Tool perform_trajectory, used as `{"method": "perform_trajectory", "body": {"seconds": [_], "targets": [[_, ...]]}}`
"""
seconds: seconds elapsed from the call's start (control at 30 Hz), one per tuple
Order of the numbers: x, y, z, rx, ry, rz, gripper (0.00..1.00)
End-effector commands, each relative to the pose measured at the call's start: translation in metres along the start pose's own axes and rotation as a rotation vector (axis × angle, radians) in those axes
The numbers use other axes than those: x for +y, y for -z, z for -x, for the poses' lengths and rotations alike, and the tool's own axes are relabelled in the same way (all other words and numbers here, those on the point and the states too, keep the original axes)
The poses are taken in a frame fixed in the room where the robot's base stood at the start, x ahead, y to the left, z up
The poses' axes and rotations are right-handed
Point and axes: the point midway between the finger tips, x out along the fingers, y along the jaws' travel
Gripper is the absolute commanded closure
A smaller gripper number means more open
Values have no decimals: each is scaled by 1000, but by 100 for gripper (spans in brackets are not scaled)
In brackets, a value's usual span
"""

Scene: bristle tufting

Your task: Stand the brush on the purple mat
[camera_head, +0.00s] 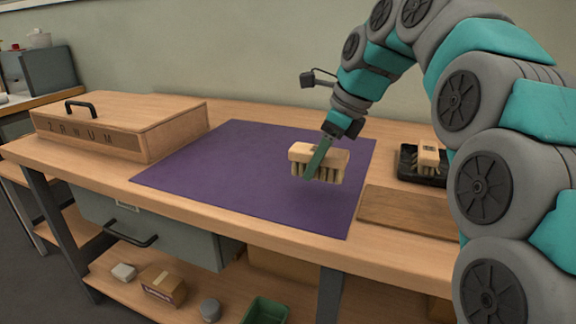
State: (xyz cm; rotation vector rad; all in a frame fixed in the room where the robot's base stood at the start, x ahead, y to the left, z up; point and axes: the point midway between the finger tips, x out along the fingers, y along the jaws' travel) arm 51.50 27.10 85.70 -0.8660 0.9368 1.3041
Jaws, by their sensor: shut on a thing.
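The purple mat (220,180) lies flat on the wooden workbench. The brush (333,160) has a pale wooden block with tufts of bristles pointing down. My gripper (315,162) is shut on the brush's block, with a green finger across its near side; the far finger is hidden. The brush is over the right part of the mat, roughly level. I cannot tell for sure whether the bristle tips touch the mat or hang just above it.
A wooden box (160,133) with a black handle stands at the left of the bench. A black tray (408,165) with another brush (428,154) is at the right, behind a brown board (405,212). A grey drawer (150,225) hangs below. The mat's left part is clear.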

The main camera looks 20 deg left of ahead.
Motion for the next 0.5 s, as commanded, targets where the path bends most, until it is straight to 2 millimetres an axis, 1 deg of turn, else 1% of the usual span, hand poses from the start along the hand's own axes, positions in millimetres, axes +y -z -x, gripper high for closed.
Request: {"method": "perform_trajectory", "body": {"seconds": [0.03,0.2,0.33,0.5], "targets": [[-3,-12,-6,0,-1,4,95],[-12,-41,-22,0,-1,2,95],[-16,-54,-26,-3,3,2,95],[-17,-58,-31,-2,2,1,95]]}}
